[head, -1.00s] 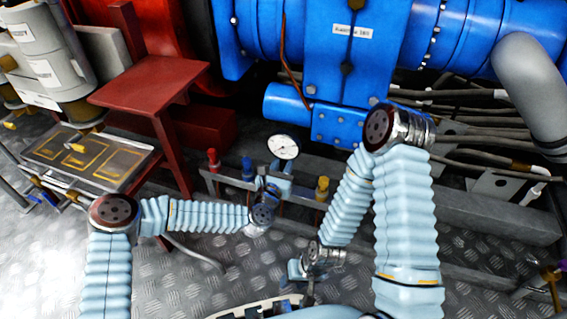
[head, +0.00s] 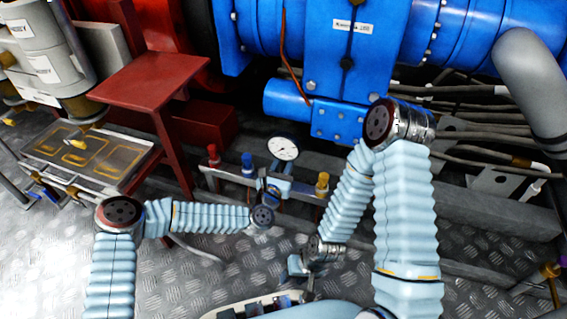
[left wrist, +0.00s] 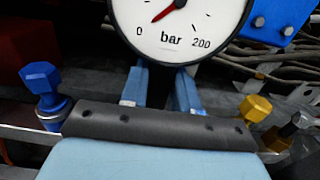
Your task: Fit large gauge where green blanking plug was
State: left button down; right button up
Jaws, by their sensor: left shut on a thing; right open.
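The large gauge (head: 283,148) has a round white face, a dark rim and a red needle. In the left wrist view its dial (left wrist: 178,28) reads "bar" from 0 to 200 and stands upright. My left gripper (head: 276,184) is shut on the gauge below the dial; its fingers (left wrist: 160,90) show in the left wrist view. The gauge is at the rail between the blue and yellow plugs. The gauge's lower end is hidden, so I cannot tell whether it sits in a port. No green plug shows. My right gripper (head: 296,268) is open, low near the tray.
The rail (head: 300,190) carries a red plug (head: 213,153), a blue plug (head: 247,162) and a yellow plug (head: 322,184). A tray (head: 212,314) with small items lies at the bottom edge. Blue machinery (head: 340,120) and a red stand (head: 150,75) stand behind.

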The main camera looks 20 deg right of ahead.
pick_arm(q)
jog(key=shift+f, duration=0.2)
jog(key=c, duration=0.8)
grip_release()
jog(key=shift+o, duration=0.2)
